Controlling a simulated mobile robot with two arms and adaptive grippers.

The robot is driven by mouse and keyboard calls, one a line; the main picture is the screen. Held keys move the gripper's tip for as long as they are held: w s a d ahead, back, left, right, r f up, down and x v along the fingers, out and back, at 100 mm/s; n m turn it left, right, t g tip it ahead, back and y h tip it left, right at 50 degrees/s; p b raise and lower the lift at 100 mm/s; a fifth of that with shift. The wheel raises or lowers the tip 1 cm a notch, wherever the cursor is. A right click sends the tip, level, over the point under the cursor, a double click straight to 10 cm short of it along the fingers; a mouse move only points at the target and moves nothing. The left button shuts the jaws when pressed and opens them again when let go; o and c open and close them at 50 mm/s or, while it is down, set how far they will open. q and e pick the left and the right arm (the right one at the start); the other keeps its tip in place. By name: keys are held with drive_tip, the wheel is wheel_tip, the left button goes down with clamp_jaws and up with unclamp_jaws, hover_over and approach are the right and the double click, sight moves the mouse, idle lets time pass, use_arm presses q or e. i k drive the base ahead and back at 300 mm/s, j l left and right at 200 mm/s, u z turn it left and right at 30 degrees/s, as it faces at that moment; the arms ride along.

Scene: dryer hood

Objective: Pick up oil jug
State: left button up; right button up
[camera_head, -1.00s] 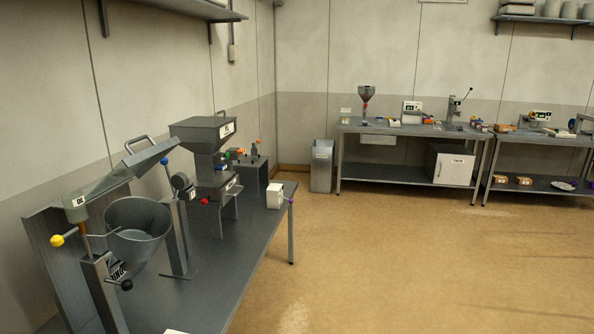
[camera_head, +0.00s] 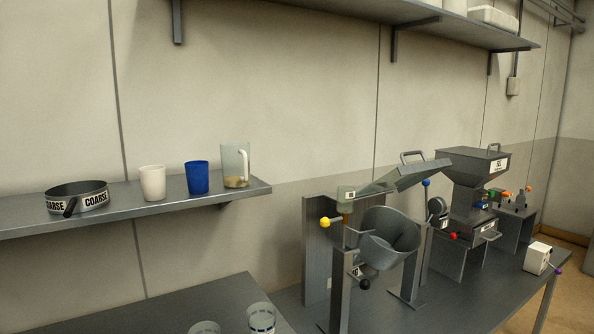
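A clear jug (camera_head: 235,166) with a pale handle stands upright near the right end of the wall shelf (camera_head: 130,209). It has a little yellowish-brown content at its bottom and is the only jug I can make out; I see no label on it. A blue cup (camera_head: 197,177) stands just left of it, then a white cup (camera_head: 152,183). Neither of my grippers is in view.
A round pan marked COARSE (camera_head: 77,197) sits farther left on the shelf. Below is a grey table (camera_head: 150,310) with two clear vessels (camera_head: 261,318) at its front edge. A machine with a tilted bucket (camera_head: 390,238) stands to the right, with a hopper machine (camera_head: 472,170) behind.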

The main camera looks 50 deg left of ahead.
sight(235, 155)
drive_tip(key=u, duration=1.85)
